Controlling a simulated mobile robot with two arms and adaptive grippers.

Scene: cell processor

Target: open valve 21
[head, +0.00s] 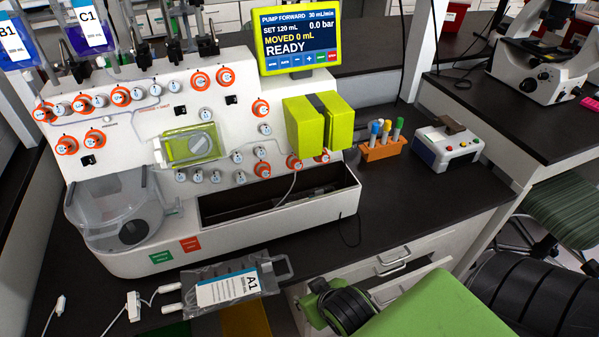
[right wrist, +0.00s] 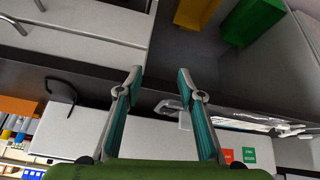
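The white cell processor (head: 107,178) stands on the dark bench in the head view. Its front carries many small round valves, some with orange rings, such as one at the upper right (head: 225,76). Their numbers are too small to read, so I cannot tell which is valve 21. My right gripper (right wrist: 160,75) is open and empty in the right wrist view, its two fingers apart, with the bench edge and the processor's lower front beyond them. My green right arm shows at the bottom right of the head view. My left gripper is not in view.
The screen (head: 297,38) reads READY, pump forward. A bag marked A1 (head: 228,290) lies at the bench's front edge. An orange tube rack (head: 381,149) and a small white device (head: 447,147) stand on the right. Drawers (head: 400,265) stand below; one appears open.

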